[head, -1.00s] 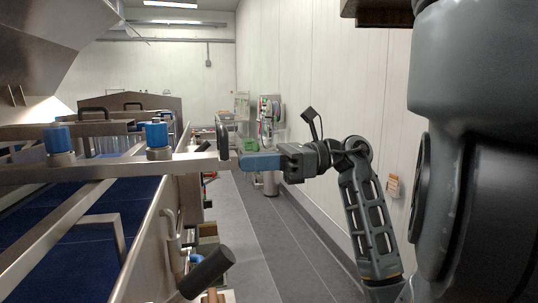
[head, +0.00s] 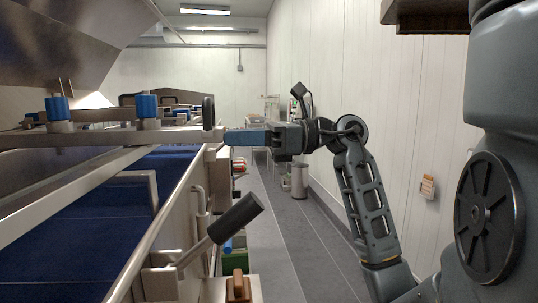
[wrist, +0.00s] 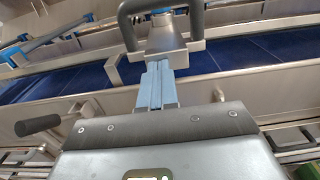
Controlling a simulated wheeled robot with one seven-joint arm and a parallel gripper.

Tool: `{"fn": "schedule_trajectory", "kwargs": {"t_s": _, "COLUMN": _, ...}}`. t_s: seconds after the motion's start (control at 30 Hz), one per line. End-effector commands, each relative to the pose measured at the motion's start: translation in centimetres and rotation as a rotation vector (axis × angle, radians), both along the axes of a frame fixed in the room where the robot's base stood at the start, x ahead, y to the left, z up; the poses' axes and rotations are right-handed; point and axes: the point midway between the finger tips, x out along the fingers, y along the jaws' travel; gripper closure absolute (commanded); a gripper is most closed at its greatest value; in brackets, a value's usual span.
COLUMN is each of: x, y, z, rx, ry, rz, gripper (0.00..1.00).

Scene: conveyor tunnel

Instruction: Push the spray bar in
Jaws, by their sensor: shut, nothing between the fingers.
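The spray bar (head: 100,139) is a steel bar lying across the conveyor at the left, with an upright dark handle (head: 208,112) near its right end. The handle also shows at the top of the wrist view (wrist: 128,22). My gripper (head: 226,138) is shut and empty, its blue fingers pointing left, level with the bar. The fingertips meet the bar's outer end in the head view. In the wrist view, my fingers (wrist: 155,68) reach the steel end block (wrist: 168,46) below the handle. They appear to touch it; the exact contact is hidden.
Two blue knobs (head: 147,106) stand on steel posts at the bar. The blue belt (head: 60,240) runs below it. A black lever (head: 235,218) sticks out from the conveyor's side.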

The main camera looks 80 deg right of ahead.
Motion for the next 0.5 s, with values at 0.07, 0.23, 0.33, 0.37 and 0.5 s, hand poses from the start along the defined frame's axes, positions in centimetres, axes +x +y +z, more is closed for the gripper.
{"fn": "schedule_trajectory", "kwargs": {"t_s": 0.07, "x": 1.7, "y": 0.8, "z": -0.4, "rx": -0.003, "ry": 0.001, "rz": 0.007, "gripper": 1.00}}
{"fn": "schedule_trajectory", "kwargs": {"t_s": 0.23, "x": 4.6, "y": 2.0, "z": -0.2, "rx": -0.001, "ry": 0.001, "rz": 0.005, "gripper": 1.00}}
{"fn": "schedule_trajectory", "kwargs": {"t_s": 0.33, "x": 6.1, "y": 2.6, "z": -0.2, "rx": -0.002, "ry": 0.001, "rz": 0.004, "gripper": 1.00}}
{"fn": "schedule_trajectory", "kwargs": {"t_s": 0.37, "x": 6.4, "y": 2.7, "z": -0.1, "rx": -0.001, "ry": 0.001, "rz": 0.004, "gripper": 1.00}}
{"fn": "schedule_trajectory", "kwargs": {"t_s": 0.5, "x": 7.4, "y": 3.1, "z": -0.1, "rx": 0.001, "ry": 0.001, "rz": 0.002, "gripper": 1.00}}
